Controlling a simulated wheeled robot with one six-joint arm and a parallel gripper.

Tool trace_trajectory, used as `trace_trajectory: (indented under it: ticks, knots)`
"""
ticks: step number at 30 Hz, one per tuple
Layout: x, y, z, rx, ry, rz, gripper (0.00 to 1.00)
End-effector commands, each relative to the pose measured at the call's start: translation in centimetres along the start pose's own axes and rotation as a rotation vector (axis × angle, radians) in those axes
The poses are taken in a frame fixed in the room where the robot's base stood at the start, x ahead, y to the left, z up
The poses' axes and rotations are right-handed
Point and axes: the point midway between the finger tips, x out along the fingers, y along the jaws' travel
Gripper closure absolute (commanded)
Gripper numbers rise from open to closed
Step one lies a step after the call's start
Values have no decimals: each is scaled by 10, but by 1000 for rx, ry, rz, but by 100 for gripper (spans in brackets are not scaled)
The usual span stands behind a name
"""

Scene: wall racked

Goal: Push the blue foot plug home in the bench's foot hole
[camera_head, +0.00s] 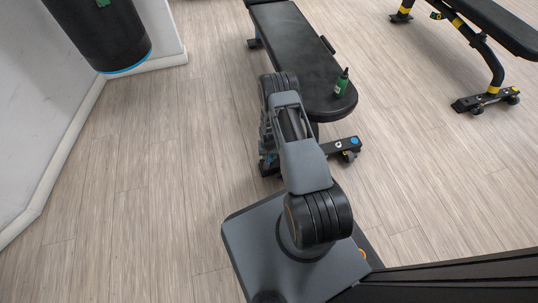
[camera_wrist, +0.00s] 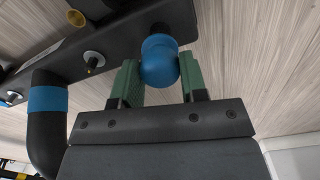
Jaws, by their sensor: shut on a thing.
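The blue foot plug (camera_wrist: 160,62) is rounded and sits between the green fingers of my gripper (camera_wrist: 160,78) in the wrist view. My gripper is shut on it. The plug is right at the end of the bench's dark foot bar (camera_wrist: 118,38) and overlaps it in the picture. The foot hole itself is hidden, and I cannot tell how deep the plug sits. In the head view the black bench (camera_head: 293,50) stands ahead, and my arm reaches down to the left end of its foot. My gripper and the plug are hidden there.
A green bottle (camera_head: 342,84) stands on the near end of the bench pad. A black tube with a blue band (camera_wrist: 46,100) is left of my gripper. A punching bag (camera_head: 100,30) hangs at left, and a second bench (camera_head: 490,60) stands at right. Floor between is clear.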

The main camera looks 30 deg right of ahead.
Motion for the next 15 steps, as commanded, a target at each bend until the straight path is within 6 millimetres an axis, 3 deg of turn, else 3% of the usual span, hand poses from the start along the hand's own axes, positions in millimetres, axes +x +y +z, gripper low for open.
trace_trajectory:
  ticks: [15]
  knots:
    - [17, 0, 0, 0, 0, 0, 86]
